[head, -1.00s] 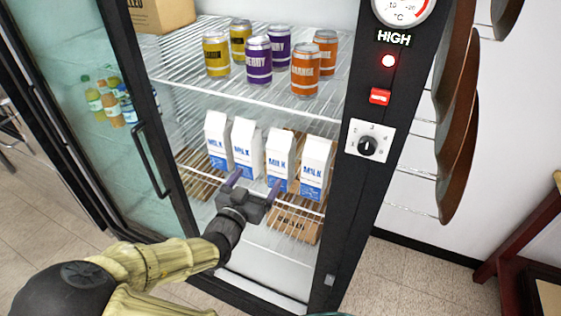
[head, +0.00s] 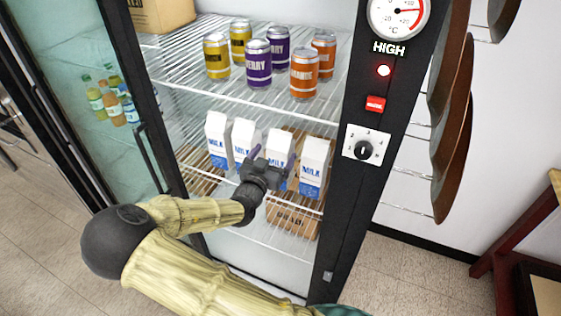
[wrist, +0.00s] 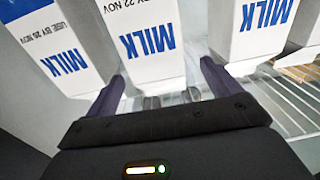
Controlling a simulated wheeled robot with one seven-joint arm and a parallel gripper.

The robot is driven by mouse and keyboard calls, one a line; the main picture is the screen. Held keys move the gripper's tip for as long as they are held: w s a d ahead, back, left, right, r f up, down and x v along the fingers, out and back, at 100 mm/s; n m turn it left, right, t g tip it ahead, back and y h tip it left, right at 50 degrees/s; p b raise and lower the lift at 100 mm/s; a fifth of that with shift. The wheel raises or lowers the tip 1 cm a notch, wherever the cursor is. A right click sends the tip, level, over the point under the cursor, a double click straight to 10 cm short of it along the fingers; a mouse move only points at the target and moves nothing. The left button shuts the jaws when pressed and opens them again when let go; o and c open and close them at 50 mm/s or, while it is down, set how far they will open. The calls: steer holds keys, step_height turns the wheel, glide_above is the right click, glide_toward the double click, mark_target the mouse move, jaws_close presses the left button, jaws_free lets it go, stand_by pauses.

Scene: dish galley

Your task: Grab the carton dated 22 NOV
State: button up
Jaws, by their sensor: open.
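Several white milk cartons with blue lettering stand in a row on the fridge's lower shelf. The wrist view sees them upside down. The carton reading "BY 22 NOV" (wrist: 150,12) is the middle one there, in front of my open gripper (wrist: 163,85). By position it matches the third carton from the left (head: 279,141) in the head view, where my gripper (head: 272,158) is in front of it and hides its lower part. The fingers look spread to its two sides, with nothing held. Whether they touch it I cannot tell.
The carton marked "USE BY 26 NOV" (wrist: 45,35) stands beside it, and another milk carton (wrist: 255,35) on the other side. Cans (head: 258,62) stand on the wire shelf above. A cardboard box (head: 293,222) lies below. The fridge's dark frame (head: 345,200) is at right.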

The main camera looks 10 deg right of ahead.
mark_target(281, 145)
steer(key=p+x, duration=0.2)
steer(key=x, duration=0.3)
steer(key=shift+d+f+p, duration=0.1)
steer(key=shift+d+p, duration=0.05)
steer(key=shift+p, duration=0.25)
jaws_close()
stand_by(0.4)
